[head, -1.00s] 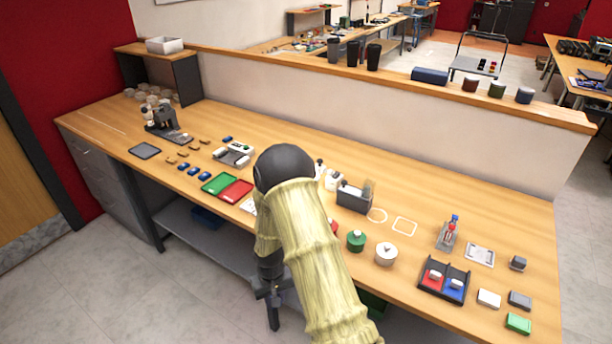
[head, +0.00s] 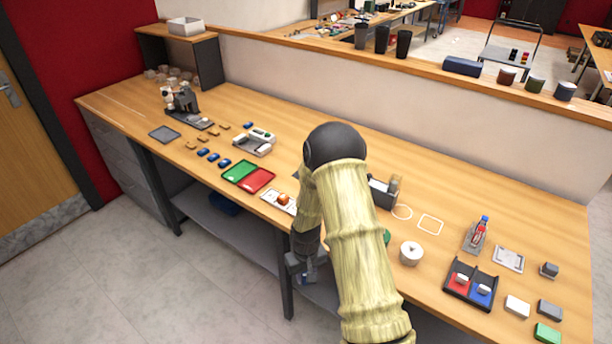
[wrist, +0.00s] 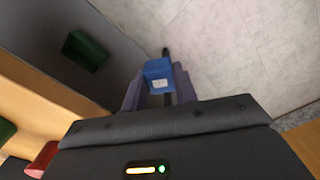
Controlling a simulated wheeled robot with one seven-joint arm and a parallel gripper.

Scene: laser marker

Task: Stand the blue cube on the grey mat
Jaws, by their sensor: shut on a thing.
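My gripper (head: 304,272) hangs in front of the bench's front edge, over the floor. In the wrist view my gripper (wrist: 160,88) is shut on the blue cube (wrist: 158,70), which has a small pale label on one face. The cube is held clear of any surface. The grey mat (head: 164,133) is a flat dark square lying at the left part of the bench, bare, well left of my gripper.
The bench (head: 120,110) carries small blue blocks (head: 213,158), brown pieces (head: 200,134), a green tray (head: 240,171), a red tray (head: 257,180) and a microscope-like device (head: 186,104). A green box (wrist: 85,50) shows below the bench. The floor in front is clear.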

